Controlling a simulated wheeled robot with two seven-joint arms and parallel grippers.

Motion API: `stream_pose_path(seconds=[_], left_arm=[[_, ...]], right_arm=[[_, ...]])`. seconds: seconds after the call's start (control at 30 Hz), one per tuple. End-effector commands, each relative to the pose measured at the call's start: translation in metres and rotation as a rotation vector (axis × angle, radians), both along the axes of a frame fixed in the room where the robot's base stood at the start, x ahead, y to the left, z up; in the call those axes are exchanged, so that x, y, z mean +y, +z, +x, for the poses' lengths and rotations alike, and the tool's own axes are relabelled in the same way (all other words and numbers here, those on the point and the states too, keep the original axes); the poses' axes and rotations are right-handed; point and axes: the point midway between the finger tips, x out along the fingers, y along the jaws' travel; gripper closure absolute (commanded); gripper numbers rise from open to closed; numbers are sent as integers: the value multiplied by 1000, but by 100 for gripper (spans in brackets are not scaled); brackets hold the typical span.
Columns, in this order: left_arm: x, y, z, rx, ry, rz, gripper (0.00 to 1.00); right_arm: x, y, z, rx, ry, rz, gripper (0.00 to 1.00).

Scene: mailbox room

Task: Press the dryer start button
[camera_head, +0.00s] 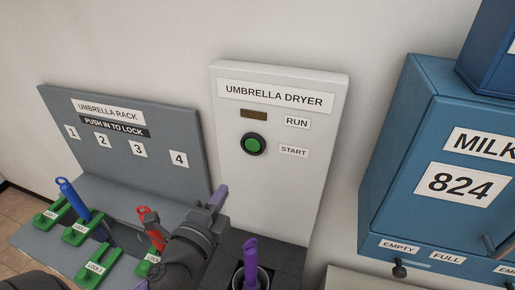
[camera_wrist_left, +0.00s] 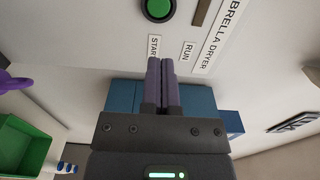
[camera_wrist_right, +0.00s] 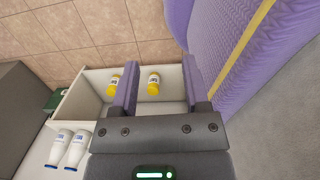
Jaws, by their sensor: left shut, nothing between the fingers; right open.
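The umbrella dryer (camera_head: 230,180) is a white upright panel in the middle of the head view. Its round green start button (camera_head: 253,144) sits in a black ring, with a START label (camera_head: 293,151) to its right and a dark RUN lamp (camera_head: 253,114) above. The button also shows at the top of the left wrist view (camera_wrist_left: 158,8). My left gripper (camera_head: 219,196) is shut and empty, below and left of the button and apart from it. In the left wrist view its closed fingers (camera_wrist_left: 162,62) point toward the panel. My right gripper (camera_wrist_right: 160,75) is open with nothing between its fingers.
A grey umbrella rack (camera_head: 115,150) with green locks and umbrellas stands left. A purple umbrella (camera_head: 251,260) stands in a holder below the dryer. A blue milk box (camera_head: 410,160) is at right. The right wrist view shows a white bin (camera_wrist_right: 90,82) with yellow-capped bottles.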

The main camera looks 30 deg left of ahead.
Motion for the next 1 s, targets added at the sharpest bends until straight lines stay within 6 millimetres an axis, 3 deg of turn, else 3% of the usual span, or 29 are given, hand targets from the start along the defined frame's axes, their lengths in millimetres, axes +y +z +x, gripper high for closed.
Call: stream_pose_path(seconds=[0.27,0.5,0.8,1.0], left_arm=[[1,-1,7,1,-2,-2,100],[12,-1,54,-1,0,1,100],[24,-3,114,2,1,-2,100],[28,-3,134,2,0,-4,100]], right_arm=[[-2,0,5,-8,1,-3,41],[-2,-3,11,-16,-1,-3,41],[-3,-14,4,-2,-2,-6,41],[-8,-17,-6,18,-1,-14,41]])
